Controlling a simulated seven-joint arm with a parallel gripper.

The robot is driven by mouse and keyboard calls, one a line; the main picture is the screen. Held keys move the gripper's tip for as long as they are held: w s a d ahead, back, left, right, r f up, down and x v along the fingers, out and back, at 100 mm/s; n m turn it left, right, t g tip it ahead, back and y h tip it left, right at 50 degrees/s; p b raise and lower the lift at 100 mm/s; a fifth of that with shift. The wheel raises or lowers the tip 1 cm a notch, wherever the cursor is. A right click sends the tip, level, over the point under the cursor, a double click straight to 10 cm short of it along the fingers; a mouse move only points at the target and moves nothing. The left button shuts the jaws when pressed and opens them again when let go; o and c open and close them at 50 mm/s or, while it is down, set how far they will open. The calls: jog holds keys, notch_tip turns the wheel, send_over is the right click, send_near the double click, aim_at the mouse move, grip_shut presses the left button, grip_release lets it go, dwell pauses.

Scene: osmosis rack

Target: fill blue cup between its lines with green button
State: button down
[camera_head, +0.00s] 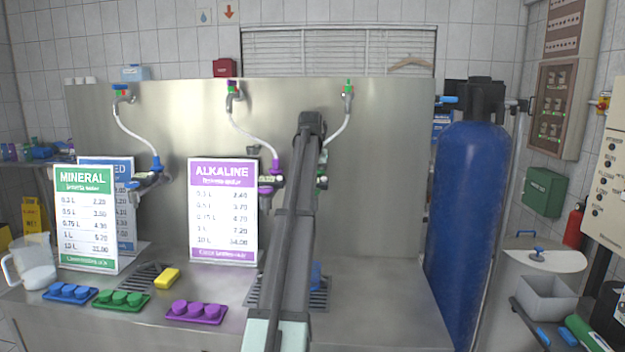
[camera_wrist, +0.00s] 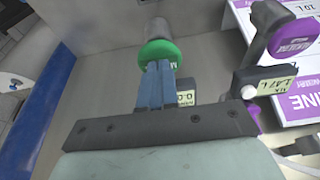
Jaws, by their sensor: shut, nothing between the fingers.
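My gripper (camera_wrist: 157,68) is shut and empty. In the wrist view its fingertips are at the round green button (camera_wrist: 160,50), touching or very close to it; I cannot tell whether it is pressed in. In the head view my arm hides the gripper and most of this tap, with a little green showing beside the arm. A blue thing (camera_head: 316,274), probably the blue cup, stands on the right drain grate (camera_head: 318,299), mostly hidden behind my arm. Its lines and water level cannot be seen. A small display (camera_wrist: 185,98) beside the fingers is partly covered and seems to show zeros.
A purple button (camera_wrist: 292,34) and a display (camera_wrist: 265,84) are beside the gripper. Price signs for mineral (camera_head: 86,215) and alkaline (camera_head: 223,212) water stand on the counter. Blue, green and purple cap trays, a yellow sponge (camera_head: 167,278) and a jug (camera_head: 32,264) are at left.

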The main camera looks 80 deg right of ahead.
jog(key=shift+f, duration=0.95)
jog(key=shift+a+f, duration=0.25)
dwell(2.2)
dwell(0.9)
jog(key=r, duration=0.4)
jog(key=shift+d+r, duration=0.25)
jog(key=shift+r, duration=0.05)
jog(key=v, duration=1)
jog(key=shift+r, duration=0.1)
jog(key=shift+w, duration=0.1)
